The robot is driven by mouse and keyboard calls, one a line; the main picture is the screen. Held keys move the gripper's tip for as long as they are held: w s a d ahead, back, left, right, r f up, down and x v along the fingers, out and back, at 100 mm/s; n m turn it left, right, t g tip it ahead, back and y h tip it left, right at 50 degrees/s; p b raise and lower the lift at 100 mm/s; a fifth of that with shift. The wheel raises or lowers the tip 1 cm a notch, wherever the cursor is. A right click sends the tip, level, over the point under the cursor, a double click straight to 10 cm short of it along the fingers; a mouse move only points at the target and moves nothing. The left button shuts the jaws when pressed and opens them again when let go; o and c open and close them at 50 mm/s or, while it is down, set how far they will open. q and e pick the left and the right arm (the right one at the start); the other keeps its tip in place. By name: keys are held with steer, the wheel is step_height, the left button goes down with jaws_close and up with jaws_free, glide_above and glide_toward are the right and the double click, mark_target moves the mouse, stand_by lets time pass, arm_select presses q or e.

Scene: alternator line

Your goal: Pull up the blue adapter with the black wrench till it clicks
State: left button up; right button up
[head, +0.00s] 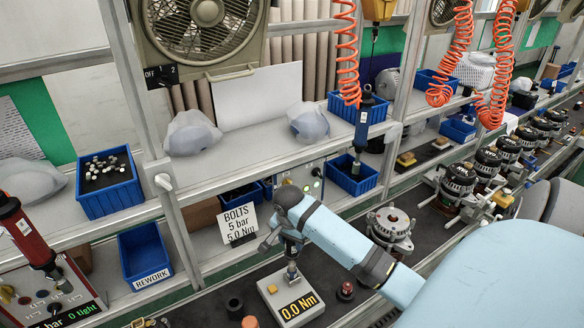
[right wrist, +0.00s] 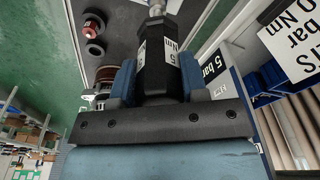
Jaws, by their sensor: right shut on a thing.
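My right gripper (head: 289,236) is shut on the black wrench (right wrist: 158,62), whose dark body with a white "5 Nm" label sits between the two blue fingers in the right wrist view. In the head view the wrench (head: 292,268) hangs nearly upright, mostly hidden by my gripper. Its metal lower end is over the torque tester (head: 300,308), whose display reads 0.0 Nm. I cannot make out the blue adapter; the spot under the wrench tip is too small and partly covered. I cannot tell whether the tip touches anything there. My left gripper is not in view.
A red-topped adapter (head: 346,291) stands right of the tester, a black one (head: 235,306) left of it. A "BOLTS 5 bar 5.0 Nm" sign (head: 239,223) stands behind. A red tool (head: 27,235) hangs at left, a blue tool (head: 363,122) at right. Alternators (head: 458,183) line the right.

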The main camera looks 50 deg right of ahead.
steer(key=shift+a+m, duration=0.1)
steer(key=shift+m, duration=1.1)
steer(key=shift+m+g, duration=0.3)
steer(key=shift+m, duration=0.9)
steer(key=shift+w+d+r, duration=0.1)
steer(key=shift+r, duration=1.2)
steer(key=shift+d+r, duration=0.1)
steer(key=shift+r, duration=1.55)
steer(key=shift+a, duration=0.1)
steer(key=shift+a+r, duration=0.1)
